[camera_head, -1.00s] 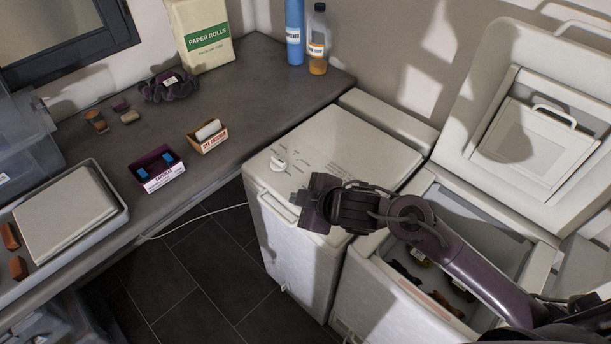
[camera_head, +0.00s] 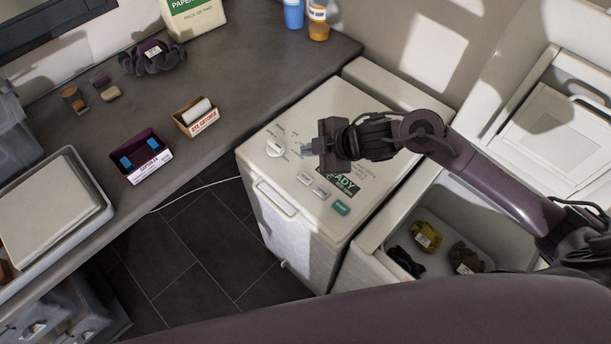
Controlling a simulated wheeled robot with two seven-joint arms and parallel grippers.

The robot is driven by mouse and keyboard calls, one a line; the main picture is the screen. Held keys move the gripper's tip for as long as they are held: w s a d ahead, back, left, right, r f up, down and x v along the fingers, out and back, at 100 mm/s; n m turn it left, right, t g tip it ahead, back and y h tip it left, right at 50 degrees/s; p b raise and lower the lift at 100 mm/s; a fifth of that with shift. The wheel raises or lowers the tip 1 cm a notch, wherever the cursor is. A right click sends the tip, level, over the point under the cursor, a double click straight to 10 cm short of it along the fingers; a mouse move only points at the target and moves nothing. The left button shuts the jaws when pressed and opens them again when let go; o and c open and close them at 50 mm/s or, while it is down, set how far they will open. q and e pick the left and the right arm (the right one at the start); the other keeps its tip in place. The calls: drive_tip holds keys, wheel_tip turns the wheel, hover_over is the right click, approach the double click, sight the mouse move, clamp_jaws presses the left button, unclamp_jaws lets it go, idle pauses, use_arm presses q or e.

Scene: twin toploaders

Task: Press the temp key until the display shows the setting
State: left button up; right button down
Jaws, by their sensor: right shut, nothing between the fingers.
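The closed toploader (camera_head: 255,165) stands against the counter's right end. Its top carries a white knob (camera_head: 275,149), two pale keys, one nearer the knob (camera_head: 305,179) and one beside it (camera_head: 321,193), and a green key (camera_head: 341,208). I cannot read which key is temp. The dark display (camera_head: 348,187) reads "READY" in part; the rest is too small or covered by my right gripper. My left gripper is not in view.
The second toploader (camera_head: 385,235) stands open at right, with several dark and yellow cloth items inside. The counter (camera_head: 240,75) at left holds a purple box (camera_head: 150,172), a tan box (camera_head: 190,122) and a tray (camera_head: 75,165). Dark floor shows between.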

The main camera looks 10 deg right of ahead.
wheel_tip(320, 180, down, 2)
drive_tip(key=b, duration=0.7)
hover_over(309, 179)
wheel_tip(309, 179, down, 5)
drive_tip(key=shift+d+r, duration=0.1)
drive_tip(key=shift+r, duration=0.05)
drive_tip(key=shift+f, duration=0.85)
use_arm(q)
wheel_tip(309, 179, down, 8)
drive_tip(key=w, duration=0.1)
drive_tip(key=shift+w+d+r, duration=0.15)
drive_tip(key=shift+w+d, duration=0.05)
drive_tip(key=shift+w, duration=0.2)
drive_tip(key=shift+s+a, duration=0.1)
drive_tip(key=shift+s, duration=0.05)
drive_tip(key=shift+b, duration=0.3)
use_arm(e)
drive_tip(key=shift+f, duration=0.15)
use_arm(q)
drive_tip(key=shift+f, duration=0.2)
use_arm(e)
drive_tip(key=shift+f, duration=0.25)
